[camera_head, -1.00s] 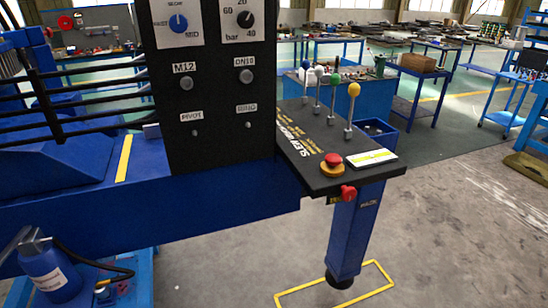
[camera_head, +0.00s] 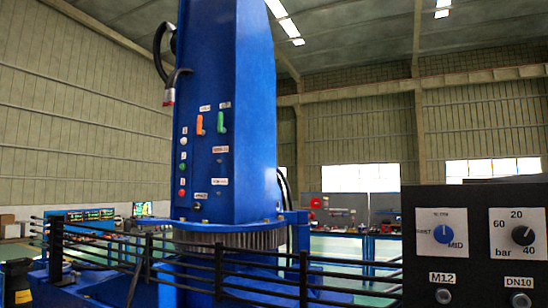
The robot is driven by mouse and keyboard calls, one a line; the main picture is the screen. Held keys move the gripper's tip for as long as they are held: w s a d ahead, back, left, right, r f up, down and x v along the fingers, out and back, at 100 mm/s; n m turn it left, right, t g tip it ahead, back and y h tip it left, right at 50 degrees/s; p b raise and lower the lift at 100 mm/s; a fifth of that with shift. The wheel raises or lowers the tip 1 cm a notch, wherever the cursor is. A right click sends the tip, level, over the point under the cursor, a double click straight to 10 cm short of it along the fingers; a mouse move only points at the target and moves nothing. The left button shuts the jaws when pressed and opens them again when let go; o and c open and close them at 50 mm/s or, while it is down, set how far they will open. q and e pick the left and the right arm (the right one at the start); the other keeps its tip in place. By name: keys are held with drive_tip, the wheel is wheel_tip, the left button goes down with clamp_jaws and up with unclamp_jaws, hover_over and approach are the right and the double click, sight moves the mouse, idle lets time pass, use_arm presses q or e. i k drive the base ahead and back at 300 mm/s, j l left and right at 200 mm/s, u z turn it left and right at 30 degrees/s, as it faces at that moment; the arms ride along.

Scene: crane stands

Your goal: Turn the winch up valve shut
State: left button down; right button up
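A blue crane column (camera_head: 228,60) stands left of the middle. On its face are an orange handle (camera_head: 199,125) and a green handle (camera_head: 221,122), both roughly upright, side by side under small white labels. The labels are too small to read, so I cannot tell which handle, if either, is the winch up valve or whether it is shut. Below them are small buttons, including a green one (camera_head: 182,168) and a red one (camera_head: 181,193). Neither of my grippers is in view.
Black horizontal hoses or rails (camera_head: 220,270) cross in front of the column's base and its toothed ring (camera_head: 232,240). A black control panel (camera_head: 475,270) with a blue knob and a black knob stands at lower right. A workbench is behind.

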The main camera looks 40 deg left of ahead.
sight(220, 129)
drive_tip(key=u, duration=1.8)
